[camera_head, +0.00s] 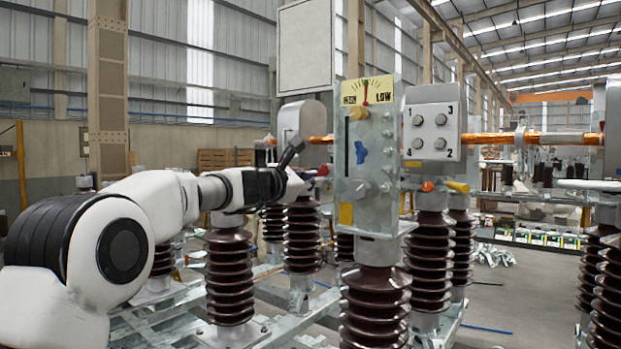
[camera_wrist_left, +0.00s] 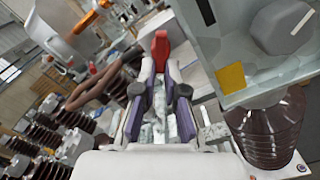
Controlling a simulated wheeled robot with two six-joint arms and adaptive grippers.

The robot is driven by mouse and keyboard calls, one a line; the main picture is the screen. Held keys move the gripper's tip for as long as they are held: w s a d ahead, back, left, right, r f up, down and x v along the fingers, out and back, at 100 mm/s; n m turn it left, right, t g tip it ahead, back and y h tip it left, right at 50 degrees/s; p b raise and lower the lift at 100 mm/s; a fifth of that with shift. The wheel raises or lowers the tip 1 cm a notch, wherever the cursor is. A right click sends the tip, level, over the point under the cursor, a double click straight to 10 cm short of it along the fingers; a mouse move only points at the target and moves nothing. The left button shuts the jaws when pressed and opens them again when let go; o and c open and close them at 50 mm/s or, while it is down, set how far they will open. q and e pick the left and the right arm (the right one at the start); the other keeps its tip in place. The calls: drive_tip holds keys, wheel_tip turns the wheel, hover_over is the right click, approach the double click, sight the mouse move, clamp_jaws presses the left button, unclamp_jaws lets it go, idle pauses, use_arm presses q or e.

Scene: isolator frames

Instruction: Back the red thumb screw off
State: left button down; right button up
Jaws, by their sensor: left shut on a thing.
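The red thumb screw (camera_head: 322,170) shows as a small red knob at the left side of the grey panel box (camera_head: 371,215) in the head view. In the left wrist view the red thumb screw (camera_wrist_left: 161,50) stands at the far end of my fingers. My left gripper (camera_head: 309,181) reaches in from the left and is shut on the screw. In the left wrist view the fingertips of my left gripper (camera_wrist_left: 160,70) close around its lower part, which they hide. My right gripper is in neither view.
The panel box carries a yellow gauge (camera_head: 367,91), a blue knob (camera_head: 361,152) and a grey knob (camera_head: 362,188). A numbered plate (camera_head: 433,133) with bolts stands right of it. Brown ribbed insulators (camera_head: 376,308) stand below and around on a steel frame.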

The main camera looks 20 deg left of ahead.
use_arm(q)
drive_tip(key=shift+d+f+n, duration=0.15)
drive_tip(key=shift+f+n, duration=0.15)
drive_tip(key=shift+n, duration=0.6)
drive_tip(key=c, duration=1.2)
unclamp_jaws()
drive_tip(key=shift+r, duration=0.2)
drive_tip(key=shift+c, duration=0.2)
drive_tip(key=shift+s, duration=0.1)
drive_tip(key=v, duration=1.2)
